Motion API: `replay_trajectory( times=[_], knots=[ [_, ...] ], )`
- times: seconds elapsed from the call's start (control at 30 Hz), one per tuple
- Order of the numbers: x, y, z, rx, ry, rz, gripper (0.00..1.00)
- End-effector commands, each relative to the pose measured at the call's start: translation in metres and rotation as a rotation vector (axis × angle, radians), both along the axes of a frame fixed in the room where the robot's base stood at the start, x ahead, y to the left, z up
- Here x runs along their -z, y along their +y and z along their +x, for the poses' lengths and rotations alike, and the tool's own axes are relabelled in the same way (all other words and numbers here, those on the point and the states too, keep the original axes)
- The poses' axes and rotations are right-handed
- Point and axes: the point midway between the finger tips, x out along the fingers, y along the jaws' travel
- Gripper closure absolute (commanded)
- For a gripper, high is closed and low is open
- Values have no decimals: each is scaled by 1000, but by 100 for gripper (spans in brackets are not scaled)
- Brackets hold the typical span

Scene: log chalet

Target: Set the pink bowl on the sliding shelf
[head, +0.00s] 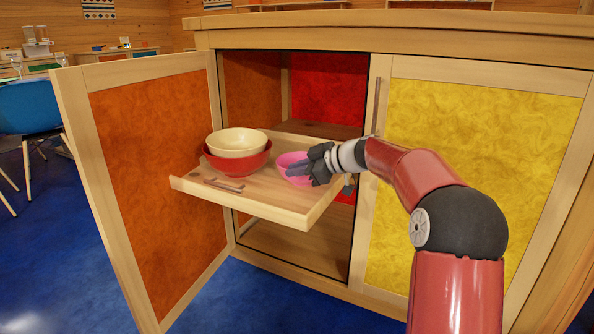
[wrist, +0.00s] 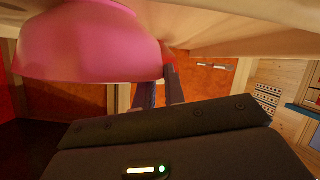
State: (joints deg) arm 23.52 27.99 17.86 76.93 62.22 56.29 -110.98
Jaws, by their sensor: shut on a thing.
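The pink bowl (head: 291,163) is at the right part of the pulled-out sliding shelf (head: 262,202), in the open cabinet. My gripper (head: 300,170) is shut on the bowl's near right side. In the wrist view the pink bowl (wrist: 85,45) fills the upper left, and the gripper fingers (wrist: 160,92) reach up to its edge. The shelf (wrist: 235,25) shows as a pale board across the top there. I cannot tell whether the bowl's base touches the shelf.
A cream bowl (head: 236,141) sits in a red bowl (head: 236,164) on the shelf's left part. The orange cabinet door (head: 155,180) stands open at the left. The yellow door (head: 470,170) is closed at the right. A blue chair (head: 28,107) stands far left.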

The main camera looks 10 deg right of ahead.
Motion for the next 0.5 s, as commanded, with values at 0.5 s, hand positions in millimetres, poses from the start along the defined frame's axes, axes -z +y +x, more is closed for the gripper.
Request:
replay_trajectory(
  times=[0.5],
  knots=[
    [-1,-1,0,0,0,-1,67]
  ],
)
